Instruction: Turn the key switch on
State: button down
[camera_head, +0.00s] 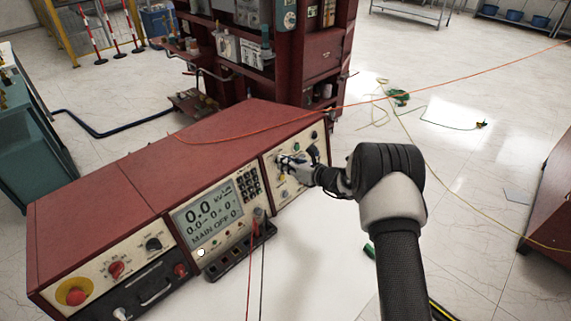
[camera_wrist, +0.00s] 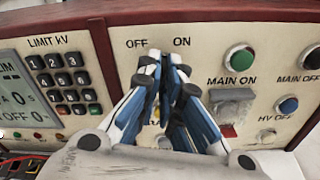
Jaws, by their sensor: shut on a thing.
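My gripper (camera_head: 287,161) reaches from the right to the right-hand section of the red console (camera_head: 130,165). In the wrist view the fingers of my gripper (camera_wrist: 164,62) are brought together at the panel, just below the OFF and ON labels (camera_wrist: 159,43). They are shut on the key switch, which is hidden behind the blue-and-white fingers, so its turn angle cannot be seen. The display (camera_head: 207,213) reads 0.0 kV and MAIN OFF.
A keypad (camera_wrist: 63,82) is at left. Red and black leads (camera_head: 250,275) hang in front. An orange cable (camera_head: 430,87) crosses the console top.

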jog(key=m, duration=0.5)
jog(key=shift+m, duration=0.4)
dwell(0.3)
jog(key=c, duration=1.8)
grip_release()
jog(key=v, duration=1.2)
jog(key=shift+w+d, duration=0.1)
jog(key=shift+d, duration=0.05)
